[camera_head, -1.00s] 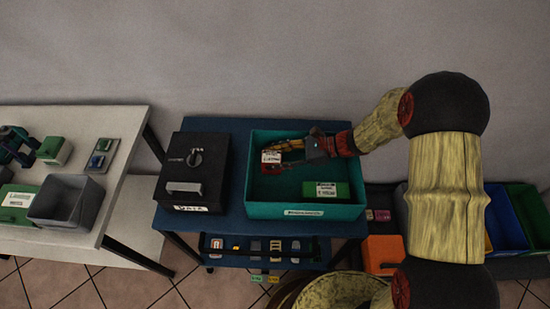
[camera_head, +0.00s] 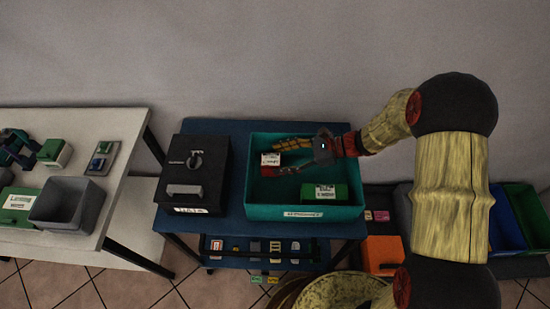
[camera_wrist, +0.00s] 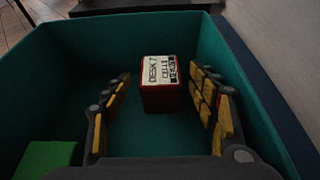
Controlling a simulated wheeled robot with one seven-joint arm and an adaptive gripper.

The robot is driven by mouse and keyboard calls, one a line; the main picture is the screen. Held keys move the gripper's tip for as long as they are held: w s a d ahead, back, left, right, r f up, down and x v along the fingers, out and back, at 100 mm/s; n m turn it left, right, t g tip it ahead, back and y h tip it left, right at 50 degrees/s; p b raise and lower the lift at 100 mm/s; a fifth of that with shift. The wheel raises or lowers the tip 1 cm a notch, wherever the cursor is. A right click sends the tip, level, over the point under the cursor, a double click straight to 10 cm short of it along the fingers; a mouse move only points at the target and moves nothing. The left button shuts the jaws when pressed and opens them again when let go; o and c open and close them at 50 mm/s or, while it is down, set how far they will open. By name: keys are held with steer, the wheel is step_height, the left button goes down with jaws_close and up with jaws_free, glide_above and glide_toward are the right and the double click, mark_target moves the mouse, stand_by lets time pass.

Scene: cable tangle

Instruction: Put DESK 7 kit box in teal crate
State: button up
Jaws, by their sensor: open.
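The DESK 7 kit box (camera_head: 270,160) is a small red box with a white label on top; the wrist view (camera_wrist: 161,92) shows "DESK 7" on it. It sits inside the teal crate (camera_head: 290,212), towards its back left, and appears to rest on the crate floor. My gripper (camera_head: 281,158) is open inside the crate. Its yellow-padded fingers stand apart on both sides of the box, with gaps in the wrist view, and the box lies at or just beyond their tips.
A green box (camera_head: 324,191) with a white label lies in the crate's front right. A black safe-like box (camera_head: 196,170) stands left of the crate on the blue cart. A white table (camera_head: 120,130) with a grey bin (camera_head: 68,203) is farther left. Coloured bins stand at right.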

steer(key=p+v, duration=0.1)
steer(key=v, duration=0.4)
steer(key=s+d+r+n+t+h, duration=0.3)
steer(key=s+d+r+n+h, duration=0.3)
steer(key=s+d+r+n, duration=0.2)
steer(key=s+d+r+n+t+h, duration=0.3)
steer(key=s+d+r+n+h, duration=0.4)
steer(key=s+r, duration=0.5)
step_height(320, 180, up, 4)
steer(key=shift+s+d+f+n+h, duration=0.2)
steer(key=shift+s+d+n+h, duration=0.1)
steer(key=shift+d+n, duration=0.8)
steer(key=shift+a, duration=0.2)
